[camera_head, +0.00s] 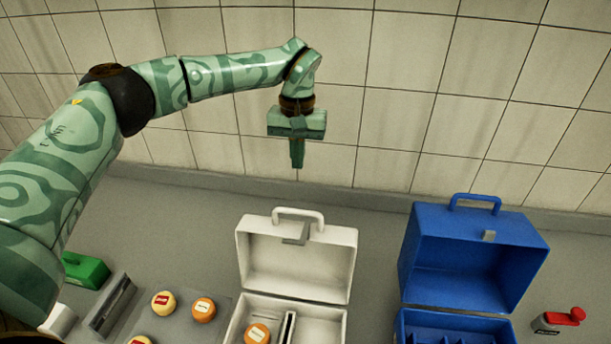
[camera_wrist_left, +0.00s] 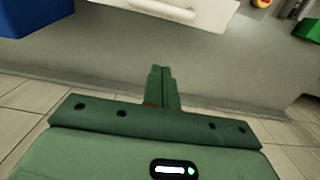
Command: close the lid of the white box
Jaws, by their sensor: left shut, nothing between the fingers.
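The white box (camera_head: 318,310) stands on the grey counter with its lid (camera_head: 292,262) raised open, hinged at the back. A handle and a grey latch are on the lid's upper edge. A cheese wheel (camera_head: 257,333) and a grey divider show inside the box. My left gripper (camera_head: 297,165) points down above and behind the raised lid, with its fingers together and nothing between them. The left wrist view shows the shut fingers (camera_wrist_left: 162,75) and a part of the white lid (camera_wrist_left: 190,12) at the top, apart from them. My right gripper is not in view.
A blue box (camera_head: 455,325) with its lid (camera_head: 470,255) open stands to the right. Cheese wheels (camera_head: 203,310) lie on a grey board left of the white box. A green item (camera_head: 85,270) is further left, a red-topped item (camera_head: 565,319) at far right. A tiled wall (camera_head: 400,100) rises behind.

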